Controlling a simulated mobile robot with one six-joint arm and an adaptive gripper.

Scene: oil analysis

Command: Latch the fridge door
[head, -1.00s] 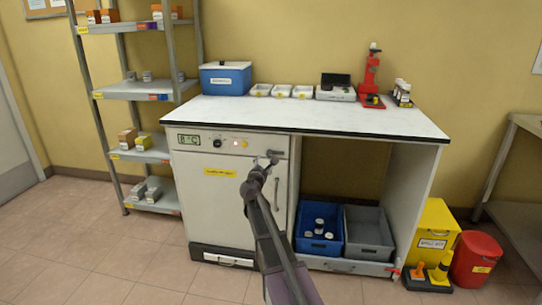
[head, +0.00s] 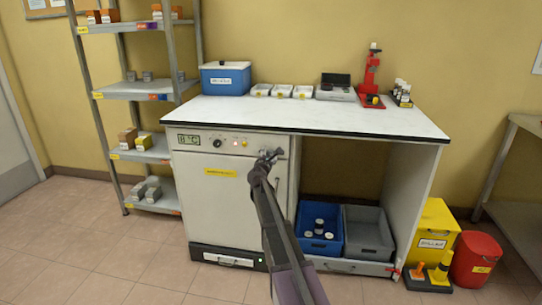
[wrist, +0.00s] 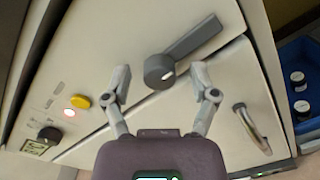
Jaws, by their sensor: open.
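The fridge (head: 226,215) is a white cabinet with a yellow label on its door, under the left of the bench. Its door looks flush with the front. A grey latch (wrist: 187,48) with a round hub and flat lever shows in the wrist view on the front, near the seam above the door. The lever points toward upper right there. My gripper (wrist: 160,78) is open, with one finger on each side of the hub; contact cannot be told. In the head view my gripper (head: 268,157) covers most of the latch. A curved metal handle (wrist: 252,128) is on the door.
The control panel has a display (head: 189,139), a knob (head: 217,143) and lit buttons. A blue bin (head: 319,231) and a grey bin (head: 367,235) stand right of the fridge. A shelf rack (head: 140,90) is at left. The floor in front is clear.

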